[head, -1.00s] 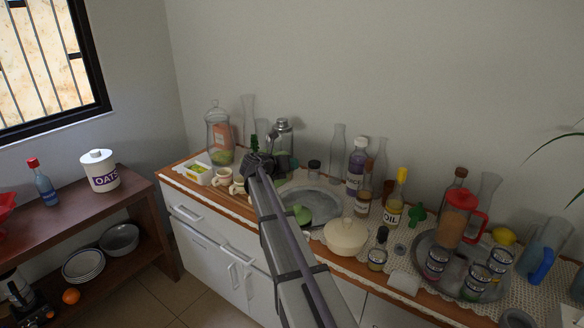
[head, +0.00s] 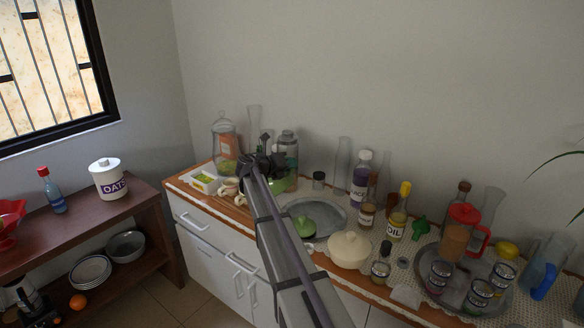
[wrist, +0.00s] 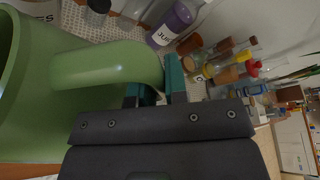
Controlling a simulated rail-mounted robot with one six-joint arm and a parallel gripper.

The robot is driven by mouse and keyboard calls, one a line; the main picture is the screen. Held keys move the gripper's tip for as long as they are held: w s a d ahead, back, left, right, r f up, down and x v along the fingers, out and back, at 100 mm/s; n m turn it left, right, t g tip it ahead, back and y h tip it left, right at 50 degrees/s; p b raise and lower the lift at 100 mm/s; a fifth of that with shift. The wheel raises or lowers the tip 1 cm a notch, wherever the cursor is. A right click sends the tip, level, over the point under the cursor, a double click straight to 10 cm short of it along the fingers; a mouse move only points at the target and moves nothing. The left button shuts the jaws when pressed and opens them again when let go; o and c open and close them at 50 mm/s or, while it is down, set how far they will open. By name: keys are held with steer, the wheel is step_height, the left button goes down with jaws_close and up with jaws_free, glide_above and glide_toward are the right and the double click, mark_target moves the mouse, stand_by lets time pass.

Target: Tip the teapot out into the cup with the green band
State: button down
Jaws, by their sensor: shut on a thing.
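The green teapot (head: 284,184) is at my gripper (head: 262,166), partly hidden behind my arm in the head view. In the wrist view, my gripper (wrist: 156,90) has its teal fingers shut on the teapot's green handle (wrist: 105,64), with the large teapot body (wrist: 50,125) at the left. Two cream cups (head: 228,187) stand just left of and below my gripper in the head view, one partly hidden by the arm. I cannot make out a green band on either. The teapot's spout and any liquid are not clear.
A round grey tray (head: 335,216) lies right of the arm, with a green domed thing (head: 296,227) near it. A cream lidded pot (head: 349,250), juice bottle (head: 360,181) and oil bottle (head: 397,218) stand further right. A glass jar (head: 225,145) and flask (head: 288,146) stand behind.

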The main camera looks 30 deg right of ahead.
steer(key=shift+w+a+r+n+g+h+p, duration=0.2)
steer(key=shift+w+r+n+p, duration=0.3)
steer(key=shift+r, duration=0.2)
steer(key=shift+w+a+r+n+g+h+p, duration=0.2)
steer(key=shift+w+r+n+p, duration=0.15)
steer(key=shift+w+r, duration=0.3)
steer(key=shift+w+a+r, duration=0.1)
steer(key=shift+w+a, duration=0.05)
steer(key=shift+r, duration=0.15)
steer(key=shift+w+a+r+n+h+p, duration=0.15)
steer(key=shift+w+r+n, duration=0.1)
steer(key=shift+w, duration=0.15)
steer(key=shift+w+a+r+n+h+p, duration=0.15)
steer(key=shift+w+a+n, duration=0.1)
steer(key=shift+w, duration=0.15)
steer(key=shift+w+a+r+n+p, duration=0.1)
steer(key=shift+w+r+n, duration=0.15)
steer(key=shift+w, duration=0.15)
steer(key=shift+f, duration=0.1)
